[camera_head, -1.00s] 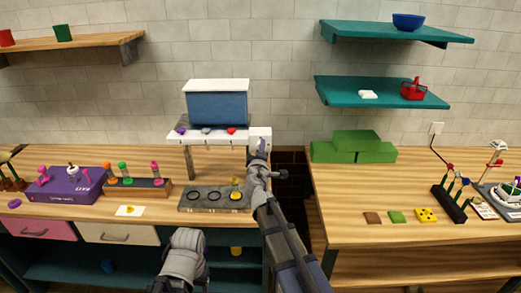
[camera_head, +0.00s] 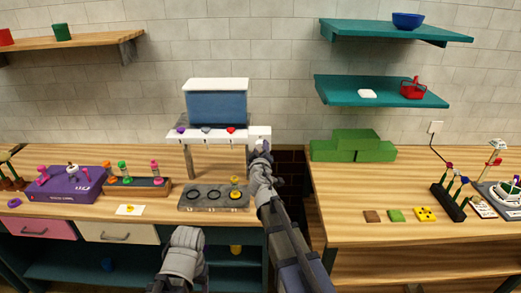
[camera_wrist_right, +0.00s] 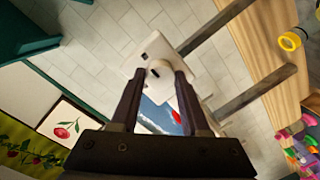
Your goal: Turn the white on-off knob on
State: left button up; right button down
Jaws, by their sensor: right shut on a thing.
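The white on-off knob (camera_wrist_right: 160,69) shows in the right wrist view as a round white knob with a dark mark, on a white plate (camera_wrist_right: 152,48). My right gripper (camera_wrist_right: 160,78) has its two dark fingers on either side of the knob and is shut on it. In the head view the right gripper (camera_head: 260,150) is at the white box (camera_head: 260,134) on the right end of the white dispenser shelf (camera_head: 208,138), and it hides the knob there. My left arm shows at the bottom centre of the head view, but its fingers are not visible.
A blue tank with a white lid (camera_head: 217,106) stands above the shelf. Below it a grey tray (camera_head: 188,206) has dark rings and a yellow piece (camera_head: 235,188). A gap separates the left counter from the right counter (camera_head: 370,190). Green blocks (camera_head: 355,150) stand right of the gripper.

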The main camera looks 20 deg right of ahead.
jog(key=shift+s, duration=0.1)
jog(key=shift+c, duration=1.9)
grip_release()
jog(key=v, duration=0.7)
jog(key=shift+s+p, duration=0.35)
jog(key=shift+p, duration=0.05)
jog(key=shift+a, duration=0.1)
